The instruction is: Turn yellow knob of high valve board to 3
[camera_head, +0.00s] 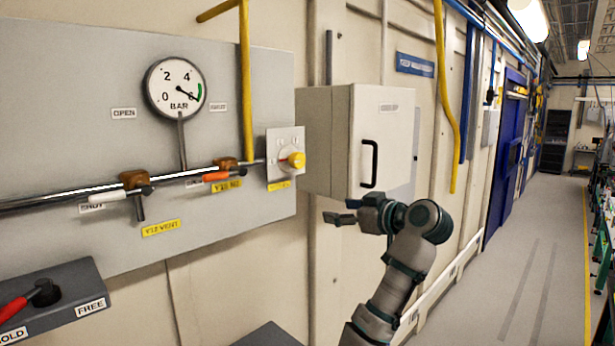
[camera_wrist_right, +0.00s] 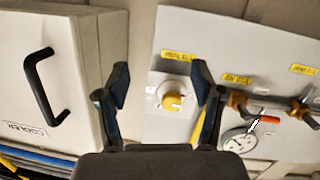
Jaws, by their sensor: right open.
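The yellow knob (camera_head: 295,160) sits on a pale dial plate (camera_head: 281,142) at the right end of the grey valve board (camera_head: 60,90). In the right wrist view the knob (camera_wrist_right: 172,101) shows between my open fingers, nearer the right one, with the plate behind it. The dial numbers are too small to read. My right gripper (camera_head: 342,211) is open and empty, below and to the right of the knob in the head view, apart from it. The right gripper also shows in its wrist view (camera_wrist_right: 160,88). My left gripper is not in view.
A white cabinet (camera_head: 345,115) with a black handle juts out right of the knob. A pressure gauge (camera_head: 175,87), a pipe with orange and white levers, and a yellow pipe (camera_head: 246,80) are left of it. A grey box (camera_head: 50,290) with a red lever stands lower left.

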